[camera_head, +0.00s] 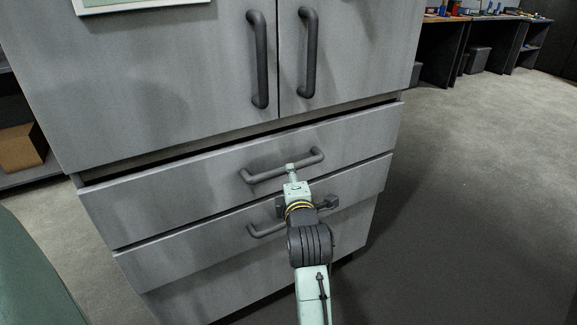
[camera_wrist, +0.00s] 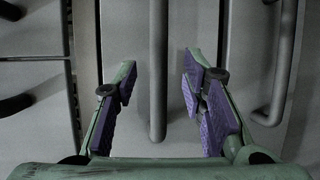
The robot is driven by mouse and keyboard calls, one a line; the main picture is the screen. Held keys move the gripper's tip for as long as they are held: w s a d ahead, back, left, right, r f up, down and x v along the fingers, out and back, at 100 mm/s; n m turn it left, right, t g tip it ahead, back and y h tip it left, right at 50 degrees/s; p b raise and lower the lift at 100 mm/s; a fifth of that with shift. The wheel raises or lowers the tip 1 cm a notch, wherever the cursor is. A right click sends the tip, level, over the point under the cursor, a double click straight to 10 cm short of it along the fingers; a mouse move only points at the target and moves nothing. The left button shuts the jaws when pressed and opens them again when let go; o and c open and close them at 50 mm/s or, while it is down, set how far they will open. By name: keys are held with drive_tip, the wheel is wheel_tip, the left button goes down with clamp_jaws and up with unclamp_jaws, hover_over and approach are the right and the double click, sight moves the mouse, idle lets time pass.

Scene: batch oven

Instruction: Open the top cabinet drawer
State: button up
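The grey cabinet's top drawer (camera_head: 160,197) has a dark horizontal bar handle (camera_head: 268,175). My gripper (camera_head: 291,168) is at the middle of this handle in the head view. In the wrist view, the handle (camera_wrist: 158,60) runs upright between the two purple-padded fingers of my gripper (camera_wrist: 157,80). The fingers are open, with a visible gap on each side of the bar. A dark gap runs above the top drawer front; I cannot tell whether the drawer is slightly out.
A lower drawer (camera_head: 180,257) with its own handle (camera_head: 262,231) lies just below. Two doors with upright handles (camera_head: 260,60) (camera_head: 309,55) are above. Clear floor (camera_head: 480,180) is at the right. A shelf with a cardboard box (camera_head: 20,148) is at the left.

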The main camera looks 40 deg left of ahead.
drive_tip(key=p+x, duration=0.1)
drive_tip(key=x, duration=0.5)
drive_tip(key=shift+w+a, duration=0.2)
drive_tip(key=shift+a, duration=0.05)
clamp_jaws()
idle(0.6)
